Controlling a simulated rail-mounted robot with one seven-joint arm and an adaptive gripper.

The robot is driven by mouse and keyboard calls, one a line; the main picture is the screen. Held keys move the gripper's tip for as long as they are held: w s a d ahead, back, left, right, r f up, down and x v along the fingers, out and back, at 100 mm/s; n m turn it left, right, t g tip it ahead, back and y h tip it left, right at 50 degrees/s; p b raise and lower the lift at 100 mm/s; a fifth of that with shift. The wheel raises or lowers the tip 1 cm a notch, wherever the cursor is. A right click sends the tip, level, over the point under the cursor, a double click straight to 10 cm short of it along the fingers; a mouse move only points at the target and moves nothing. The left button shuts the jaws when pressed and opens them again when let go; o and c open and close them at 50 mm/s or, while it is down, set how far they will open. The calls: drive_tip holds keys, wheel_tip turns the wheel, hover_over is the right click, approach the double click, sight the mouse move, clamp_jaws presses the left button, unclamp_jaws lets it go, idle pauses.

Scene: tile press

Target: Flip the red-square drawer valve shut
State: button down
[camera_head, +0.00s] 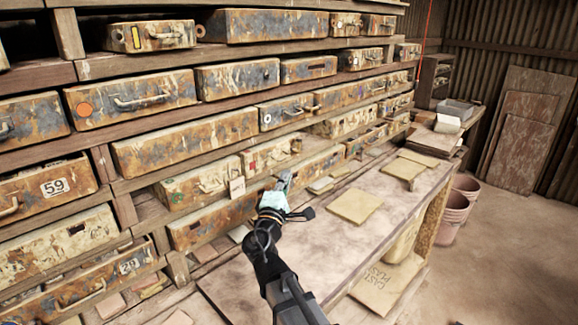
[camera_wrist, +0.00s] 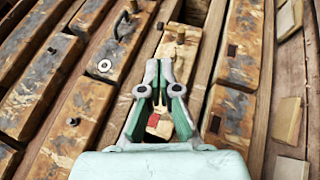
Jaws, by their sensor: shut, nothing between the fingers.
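The drawer with the red square (camera_head: 270,154) is a worn cream-and-rust drawer in the middle of the shelf wall. In the wrist view its red square (camera_wrist: 153,121) shows between my gripper's fingers, and a brass-coloured peg (camera_wrist: 180,36) stands out from the pale front beyond the fingertips. I cannot tell the valve's exact position; the fingers hide part of this front. My gripper (camera_head: 285,179) is shut and empty, in front of the shelf just below the red-square drawer. In the wrist view the closed fingertips (camera_wrist: 163,66) overlap the drawer front; contact is unclear.
Neighbouring rusty drawers surround it, one with a white round mark (camera_wrist: 104,65) and a dark handle. A workbench (camera_head: 320,238) runs below, with flat tiles (camera_head: 355,207) on it. Pinkish buckets (camera_head: 455,207) stand on the floor to the right.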

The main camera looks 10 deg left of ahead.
sight(298, 141)
drive_tip(key=p+x, duration=0.4)
drive_tip(key=x, duration=0.7)
drive_tip(key=shift+w+r, duration=0.15)
drive_tip(key=shift+w, duration=0.2)
drive_tip(key=shift+w+d+r+p, duration=0.2)
drive_tip(key=shift+w+p, duration=0.25)
drive_tip(key=shift+w, duration=0.25)
drive_tip(key=shift+a, duration=0.1)
